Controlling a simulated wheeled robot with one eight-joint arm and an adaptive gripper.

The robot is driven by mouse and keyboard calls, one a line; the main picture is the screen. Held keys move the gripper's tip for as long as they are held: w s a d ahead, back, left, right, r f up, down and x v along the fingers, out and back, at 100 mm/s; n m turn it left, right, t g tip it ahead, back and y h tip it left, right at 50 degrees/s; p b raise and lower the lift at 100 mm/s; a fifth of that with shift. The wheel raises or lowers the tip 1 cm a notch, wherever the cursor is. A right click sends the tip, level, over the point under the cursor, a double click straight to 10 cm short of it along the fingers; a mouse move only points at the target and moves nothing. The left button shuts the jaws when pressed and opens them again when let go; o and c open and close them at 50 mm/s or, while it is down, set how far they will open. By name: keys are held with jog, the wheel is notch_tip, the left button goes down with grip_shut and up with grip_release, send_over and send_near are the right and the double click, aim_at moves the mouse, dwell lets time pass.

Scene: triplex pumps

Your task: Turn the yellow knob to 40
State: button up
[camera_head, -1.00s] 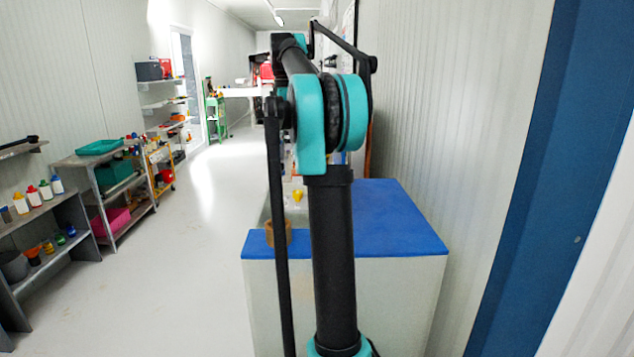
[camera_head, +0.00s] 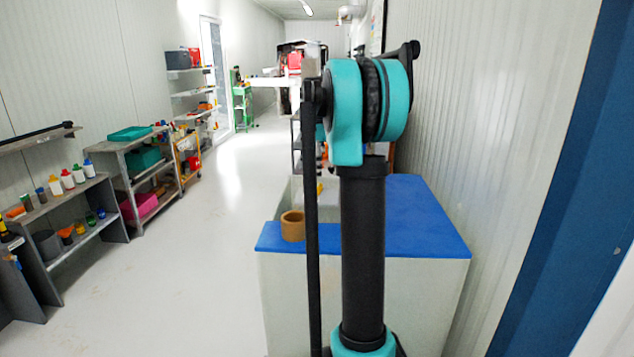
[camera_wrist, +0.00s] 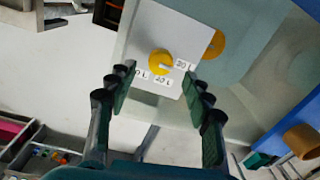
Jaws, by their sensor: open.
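A small yellow spot, probably the knob (camera_head: 320,188), shows partly hidden beside my arm in the head view. My gripper (camera_wrist: 157,88) is open in the wrist view, its fingers spread wide to the left and right below the knob. Nothing is between the fingertips, and they appear apart from the knob. My gripper is hidden behind my arm in the head view.
A brown ring (camera_head: 293,226) stands on the blue-topped bench (camera_head: 425,225). An orange round part (camera_wrist: 215,45) is behind the panel's right edge. Shelves with bottles (camera_head: 68,180) line the left wall. The floor (camera_head: 200,270) between shelves and bench is clear.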

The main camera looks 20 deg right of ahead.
aim_at(317, 184)
jog(key=shift+s+f, duration=0.1)
jog(key=shift+f, duration=1.9)
jog(key=c, duration=1.2)
jog(key=shift+o, duration=0.2)
jog(key=shift+m, duration=0.3)
jog(key=m, duration=0.5)
jog(key=shift+m, duration=0.3)
jog(key=m, duration=0.5)
jog(key=shift+d, duration=0.1)
jog(key=shift+m, duration=0.4)
